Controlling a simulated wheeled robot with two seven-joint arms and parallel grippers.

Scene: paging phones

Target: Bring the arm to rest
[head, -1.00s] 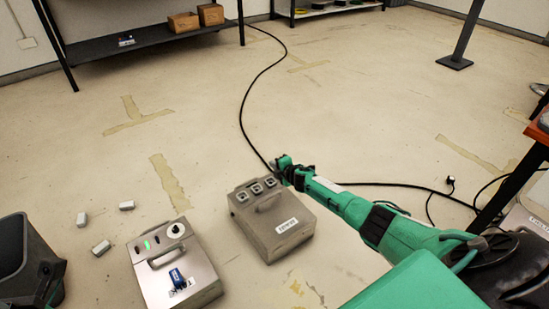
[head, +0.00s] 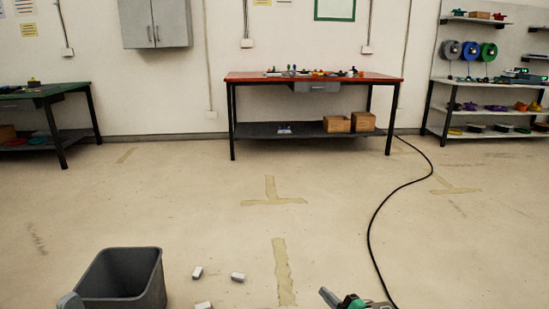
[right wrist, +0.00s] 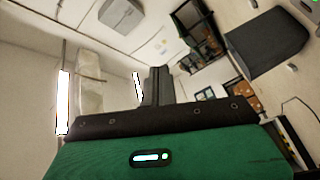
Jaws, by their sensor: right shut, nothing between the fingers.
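My right gripper (head: 328,297) shows at the bottom edge of the head view, right of centre. Only its grey tip and a bit of the green and black wrist are in the picture. In the right wrist view its grey fingers (right wrist: 157,85) stand together, shut and empty, above the black band and green housing. The rest of the right arm is outside the head view.
A grey bin (head: 120,285) stands at the lower left, with small white blocks (head: 238,277) on the floor beside it. A black cable (head: 372,225) runs across the floor. A red-topped table (head: 315,78) stands at the wall. The mid floor is mostly clear.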

